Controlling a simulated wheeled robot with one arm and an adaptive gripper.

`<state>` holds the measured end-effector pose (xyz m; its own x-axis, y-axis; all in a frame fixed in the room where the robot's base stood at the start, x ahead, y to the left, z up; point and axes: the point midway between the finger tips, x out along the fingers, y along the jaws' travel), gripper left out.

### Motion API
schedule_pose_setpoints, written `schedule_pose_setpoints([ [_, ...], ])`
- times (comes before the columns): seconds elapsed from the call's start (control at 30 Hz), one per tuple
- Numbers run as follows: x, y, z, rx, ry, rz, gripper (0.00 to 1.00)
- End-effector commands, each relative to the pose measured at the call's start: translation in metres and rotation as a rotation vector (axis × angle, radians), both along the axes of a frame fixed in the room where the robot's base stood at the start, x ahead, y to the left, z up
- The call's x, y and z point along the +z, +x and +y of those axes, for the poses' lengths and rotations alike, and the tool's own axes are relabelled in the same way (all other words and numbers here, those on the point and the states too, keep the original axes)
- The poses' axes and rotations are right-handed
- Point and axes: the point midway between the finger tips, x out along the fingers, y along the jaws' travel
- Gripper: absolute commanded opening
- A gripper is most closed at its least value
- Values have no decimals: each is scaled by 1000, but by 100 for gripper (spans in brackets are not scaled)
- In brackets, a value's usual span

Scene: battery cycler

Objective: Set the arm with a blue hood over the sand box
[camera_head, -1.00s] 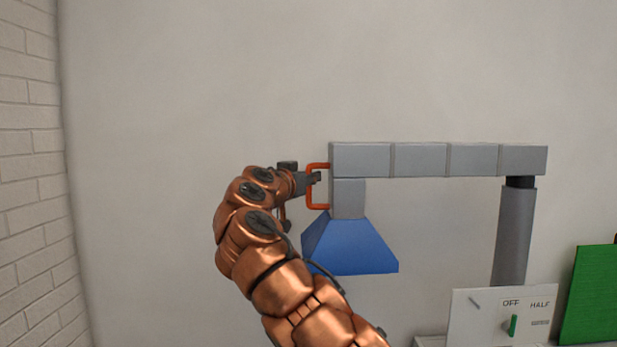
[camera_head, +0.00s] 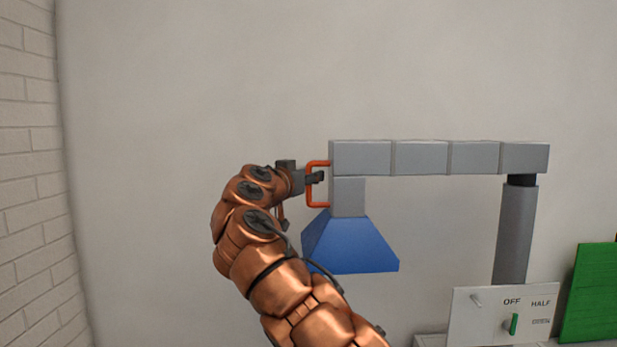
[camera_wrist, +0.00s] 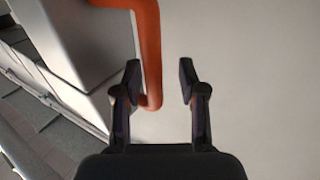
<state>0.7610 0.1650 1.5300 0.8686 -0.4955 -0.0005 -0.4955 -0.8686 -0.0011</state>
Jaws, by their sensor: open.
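The grey jointed arm (camera_head: 420,157) reaches left from the top of a grey post (camera_head: 515,235). A blue hood (camera_head: 350,245) hangs below its left end. An orange-red handle (camera_head: 310,184) is fixed on that end's left side. My gripper (camera_head: 319,176) is at the handle, coming from the left. In the wrist view my gripper (camera_wrist: 160,85) is open, and the handle (camera_wrist: 151,60) runs down to a bend near the left finger, partly behind it. I cannot tell whether they touch. I do not see the sand box.
A white panel (camera_head: 480,318) with OFF and HALF labels and a green switch (camera_head: 513,324) stands below the post. A green board (camera_head: 592,300) is at the right edge. A brick wall (camera_head: 30,170) is on the left. The pale wall between is bare.

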Motion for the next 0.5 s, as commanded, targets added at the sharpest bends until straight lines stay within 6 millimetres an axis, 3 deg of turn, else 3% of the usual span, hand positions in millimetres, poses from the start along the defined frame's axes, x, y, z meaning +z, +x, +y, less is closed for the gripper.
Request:
schedule_pose_setpoints([
  [0.5, 1, -54, 29, -3, -3, -4, 41],
])
